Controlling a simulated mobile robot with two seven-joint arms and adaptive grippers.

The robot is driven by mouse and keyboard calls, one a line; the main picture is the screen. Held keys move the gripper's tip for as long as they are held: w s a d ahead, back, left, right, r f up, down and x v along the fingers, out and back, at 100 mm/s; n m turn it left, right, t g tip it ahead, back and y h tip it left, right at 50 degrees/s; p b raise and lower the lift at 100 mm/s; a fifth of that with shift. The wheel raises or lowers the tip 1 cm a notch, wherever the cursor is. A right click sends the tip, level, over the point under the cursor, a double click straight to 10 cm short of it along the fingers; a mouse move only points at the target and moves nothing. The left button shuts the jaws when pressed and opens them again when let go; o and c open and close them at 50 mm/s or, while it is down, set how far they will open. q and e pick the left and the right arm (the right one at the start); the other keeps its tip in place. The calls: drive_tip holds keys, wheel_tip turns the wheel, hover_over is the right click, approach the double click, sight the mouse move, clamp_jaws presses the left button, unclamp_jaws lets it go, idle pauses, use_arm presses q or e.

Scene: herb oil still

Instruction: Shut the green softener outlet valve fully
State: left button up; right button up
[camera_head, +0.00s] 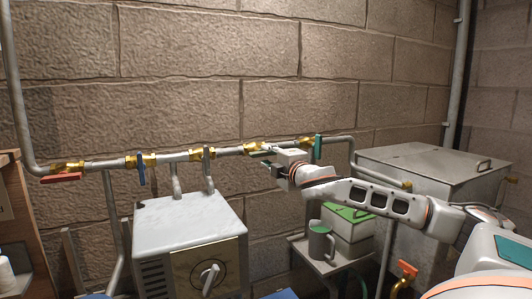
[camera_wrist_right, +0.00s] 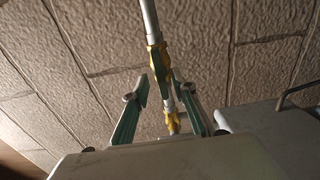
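The green valve handle (camera_head: 318,147) stands upright, across the pipe, at a brass valve on the wall pipe's right part in the head view. My right gripper (camera_head: 264,161) is just left of it, in front of the pipe near another brass fitting (camera_head: 254,147). In the right wrist view my right gripper (camera_wrist_right: 162,94) is open, its fingers spread to either side of the pipe. A brass valve (camera_wrist_right: 164,62) with a dark greenish handle (camera_wrist_right: 152,77) shows between and beyond the fingertips. I cannot tell whether a finger touches it. My left gripper is not in view.
Along the pipe sit a red handle (camera_head: 61,177), a blue handle (camera_head: 141,170) and a grey handle (camera_head: 207,165). Below are a white-topped unit (camera_head: 190,215), a grey mug (camera_head: 320,242) and a green-lidded box (camera_head: 347,235). A large metal tank (camera_head: 430,165) stands right, behind my arm.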

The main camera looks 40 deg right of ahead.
drive_tip(key=shift+w+d, duration=0.1)
drive_tip(key=shift+w, duration=0.65)
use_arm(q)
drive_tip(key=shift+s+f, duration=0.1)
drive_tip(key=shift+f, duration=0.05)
use_arm(e)
clamp_jaws()
